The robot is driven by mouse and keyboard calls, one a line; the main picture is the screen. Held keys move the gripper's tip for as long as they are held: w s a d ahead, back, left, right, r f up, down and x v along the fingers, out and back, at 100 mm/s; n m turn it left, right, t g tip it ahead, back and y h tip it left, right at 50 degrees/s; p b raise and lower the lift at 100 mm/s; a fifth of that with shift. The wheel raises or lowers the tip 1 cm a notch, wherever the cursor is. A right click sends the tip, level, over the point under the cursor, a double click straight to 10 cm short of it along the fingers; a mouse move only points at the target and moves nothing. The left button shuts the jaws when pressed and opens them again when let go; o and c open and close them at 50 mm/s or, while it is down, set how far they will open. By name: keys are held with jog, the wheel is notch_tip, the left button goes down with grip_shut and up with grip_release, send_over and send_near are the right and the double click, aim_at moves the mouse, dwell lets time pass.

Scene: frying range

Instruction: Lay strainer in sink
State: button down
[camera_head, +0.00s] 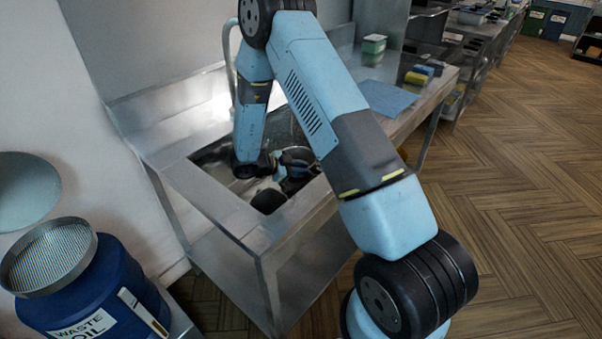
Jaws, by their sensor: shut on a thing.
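The sink (212,192) is a dark rectangular basin set in a steel counter near the wall. My arm reaches down into it, and my gripper (280,173) is low inside the basin, shut on the strainer (300,156). The strainer shows as a small round dark bowl with a pale rim, at the right side of the basin. My gripper and arm partly hide it, and I cannot tell whether it touches the sink floor. Another dark rounded shape (268,200) shows at the near end of the basin.
A blue waste oil drum (95,290) topped by a round mesh screen (48,257) stands at the lower left. Open wooden floor (530,190) lies right.

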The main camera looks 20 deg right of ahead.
jog(key=shift+f, duration=0.75)
jog(key=c, duration=1.2)
grip_release()
